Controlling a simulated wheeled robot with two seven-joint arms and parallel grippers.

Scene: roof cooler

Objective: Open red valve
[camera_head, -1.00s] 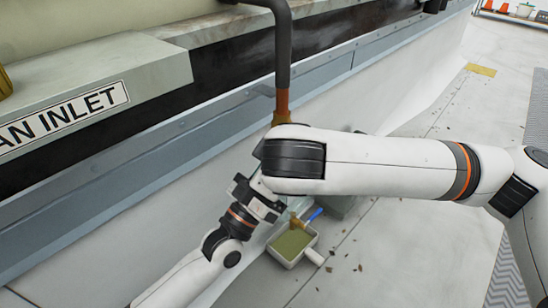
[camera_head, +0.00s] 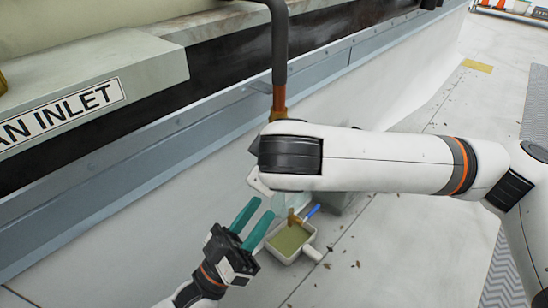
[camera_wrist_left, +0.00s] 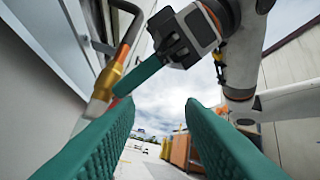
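My left gripper (camera_head: 256,220) is open and empty, its teal fingers apart, low beside the wall in the head view. The same fingers (camera_wrist_left: 160,110) frame the left wrist view. My right arm crosses the head view and hides its own gripper and most of the valve area. In the left wrist view my right gripper (camera_wrist_left: 138,75) reaches down-left, a teal finger close to a brass fitting (camera_wrist_left: 104,84); I cannot tell whether they touch. A small orange-red part (camera_wrist_left: 90,109) shows below the fitting; I cannot tell whether it is the valve's handle.
A dark pipe (camera_head: 281,50) with a copper lower section (camera_head: 279,97) runs down beside the wall. A white tray (camera_head: 311,253) with a brush sits on the floor under the arms. A ledge with an inlet sign (camera_head: 60,115) is at left. The floor at right is largely open.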

